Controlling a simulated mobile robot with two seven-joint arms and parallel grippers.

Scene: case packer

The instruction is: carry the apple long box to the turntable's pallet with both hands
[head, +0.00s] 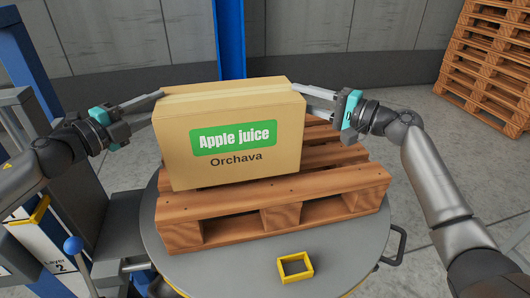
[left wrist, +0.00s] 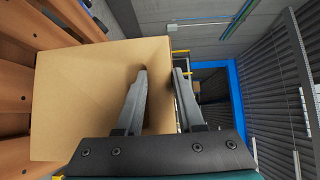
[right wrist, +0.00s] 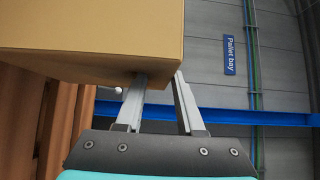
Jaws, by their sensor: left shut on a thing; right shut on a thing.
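The apple long box (head: 228,150) is a tan carton with a green "Apple juice" label and the word "Orchava". It is at the wooden pallet (head: 290,200) on the round turntable (head: 215,270); I cannot tell whether its underside touches the slats. My left gripper (head: 158,97) is shut on the box's left end, and the box fills much of the left wrist view (left wrist: 90,95). My right gripper (head: 308,100) is shut on its right end, and the box also shows in the right wrist view (right wrist: 90,35). The box's far side is hidden.
A stack of pallets (head: 490,65) stands at the back right. A blue post (head: 230,40) rises behind the box. The pallet's right part is bare.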

